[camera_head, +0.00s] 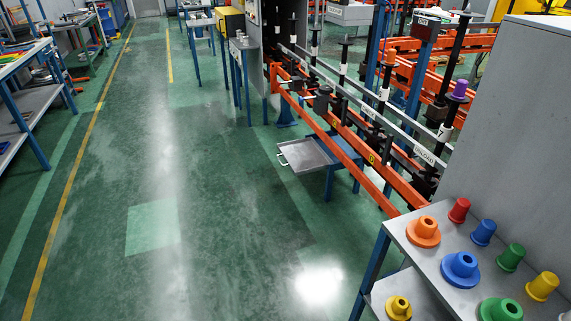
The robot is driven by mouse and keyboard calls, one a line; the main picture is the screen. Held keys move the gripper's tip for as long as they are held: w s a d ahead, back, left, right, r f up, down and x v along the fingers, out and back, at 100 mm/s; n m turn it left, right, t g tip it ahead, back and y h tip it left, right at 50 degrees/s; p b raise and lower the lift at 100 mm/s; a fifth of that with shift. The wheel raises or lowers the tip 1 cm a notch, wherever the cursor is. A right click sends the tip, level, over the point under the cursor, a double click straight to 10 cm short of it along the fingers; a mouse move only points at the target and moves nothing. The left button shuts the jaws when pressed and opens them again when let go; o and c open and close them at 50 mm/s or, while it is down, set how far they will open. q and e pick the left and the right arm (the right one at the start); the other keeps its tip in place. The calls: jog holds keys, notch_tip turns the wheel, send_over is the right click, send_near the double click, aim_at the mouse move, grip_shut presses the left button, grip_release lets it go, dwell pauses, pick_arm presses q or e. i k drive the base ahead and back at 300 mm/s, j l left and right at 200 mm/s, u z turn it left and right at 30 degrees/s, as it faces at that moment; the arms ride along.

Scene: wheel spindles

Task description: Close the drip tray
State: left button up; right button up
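The drip tray (306,157) is a shallow grey metal tray with a raised rim. It sticks out to the left from under the orange rails, at the blue stand near the picture's centre. A small light handle (283,160) is on its left edge. Its right part meets the blue frame below the rails. Neither of my grippers shows in the head view.
Orange rails (340,146) with black spindles run along the right. A grey table (467,255) with coloured flanged parts and cups stands at the lower right, beside a grey panel (515,110). The green floor left of the tray is clear. Workbenches (22,75) line the left.

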aim_at(302, 156)
jog(key=i+j, duration=0.65)
jog(key=i, duration=0.3)
jog(key=i+j, duration=0.15)
jog(key=i, duration=0.45)
jog(key=i+j, duration=0.15)
jog(key=i, duration=0.45)
jog(key=i+j, duration=0.15)
jog(key=i, duration=0.45)
